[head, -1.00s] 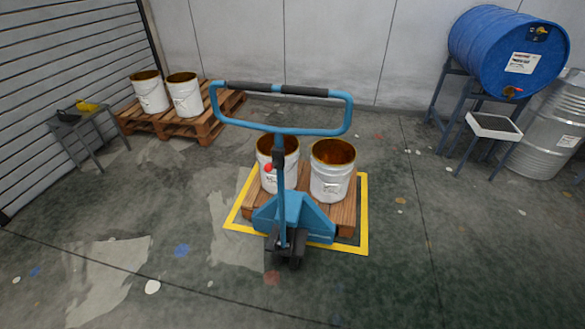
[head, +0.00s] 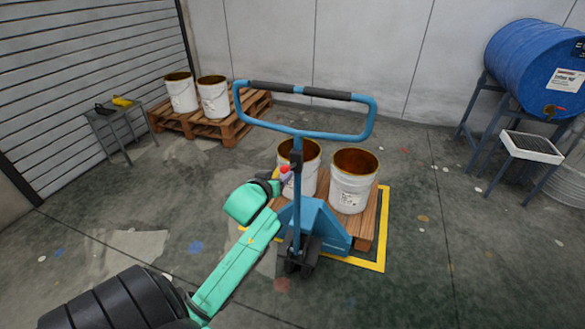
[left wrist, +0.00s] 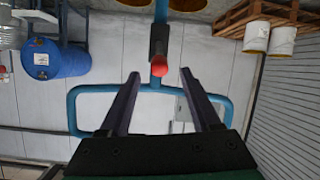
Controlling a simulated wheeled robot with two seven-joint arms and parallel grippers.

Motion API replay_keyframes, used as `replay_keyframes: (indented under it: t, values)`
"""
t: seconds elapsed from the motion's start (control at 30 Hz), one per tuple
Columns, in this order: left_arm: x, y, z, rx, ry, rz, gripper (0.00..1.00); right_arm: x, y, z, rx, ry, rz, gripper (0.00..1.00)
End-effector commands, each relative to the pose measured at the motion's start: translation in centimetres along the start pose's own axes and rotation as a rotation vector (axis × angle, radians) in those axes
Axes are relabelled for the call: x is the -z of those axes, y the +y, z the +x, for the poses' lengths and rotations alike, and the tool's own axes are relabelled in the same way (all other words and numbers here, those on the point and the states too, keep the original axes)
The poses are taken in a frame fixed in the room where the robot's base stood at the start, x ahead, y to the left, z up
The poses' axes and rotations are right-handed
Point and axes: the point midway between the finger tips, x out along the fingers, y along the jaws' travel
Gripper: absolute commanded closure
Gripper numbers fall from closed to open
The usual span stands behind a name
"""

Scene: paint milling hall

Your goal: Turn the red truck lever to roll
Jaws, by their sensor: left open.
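The red lever (head: 286,174) sits on the upright shaft of the blue pallet truck (head: 318,226), below its looped handle (head: 300,91). In the left wrist view, the red lever knob (left wrist: 159,68) shows in line with the gap between my fingertips. My left gripper (head: 279,179) is at the left side of the shaft, close to the lever. In the left wrist view my left gripper (left wrist: 159,72) is open, with one dark finger on each side and nothing held. I cannot tell how deep the knob is between the fingers. My right gripper is not in view.
Two white buckets (head: 352,192) stand on the truck's wooden pallet (head: 366,224) inside a yellow floor frame (head: 384,236). A second pallet (head: 232,126) with two buckets stands at the back left. A blue drum (head: 532,65) on a stand is at right. The floor in front is clear.

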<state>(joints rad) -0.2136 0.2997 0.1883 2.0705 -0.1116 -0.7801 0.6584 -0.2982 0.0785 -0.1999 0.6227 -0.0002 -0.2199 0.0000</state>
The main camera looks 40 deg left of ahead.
Motion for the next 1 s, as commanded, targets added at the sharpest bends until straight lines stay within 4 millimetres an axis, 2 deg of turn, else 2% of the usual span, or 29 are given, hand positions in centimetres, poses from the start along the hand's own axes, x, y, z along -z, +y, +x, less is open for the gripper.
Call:
replay_keyframes:
  t: [0.1,0.3,0.43,0.67,0.7,0.83,1.0]
  values:
    - [0.2,0.0,3.2,0.000,0.001,0.000,0.36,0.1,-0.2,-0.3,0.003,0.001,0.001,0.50]
    - [0.1,0.1,7.2,-0.001,0.002,0.001,0.36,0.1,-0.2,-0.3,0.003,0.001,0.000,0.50]
    - [0.0,0.1,8.2,-0.002,0.000,0.001,0.36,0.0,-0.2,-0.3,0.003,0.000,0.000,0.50]
    - [0.0,0.1,8.4,-0.002,0.000,0.001,0.36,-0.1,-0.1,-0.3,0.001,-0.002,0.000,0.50]
    - [0.0,0.1,8.4,-0.002,0.000,0.001,0.51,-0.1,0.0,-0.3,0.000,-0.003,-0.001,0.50]
    - [-0.1,0.1,8.3,-0.002,0.000,0.001,1.00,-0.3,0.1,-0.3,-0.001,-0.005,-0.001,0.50]
    - [-0.1,0.1,8.3,-0.002,0.000,0.001,1.00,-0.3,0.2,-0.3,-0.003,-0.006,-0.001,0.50]
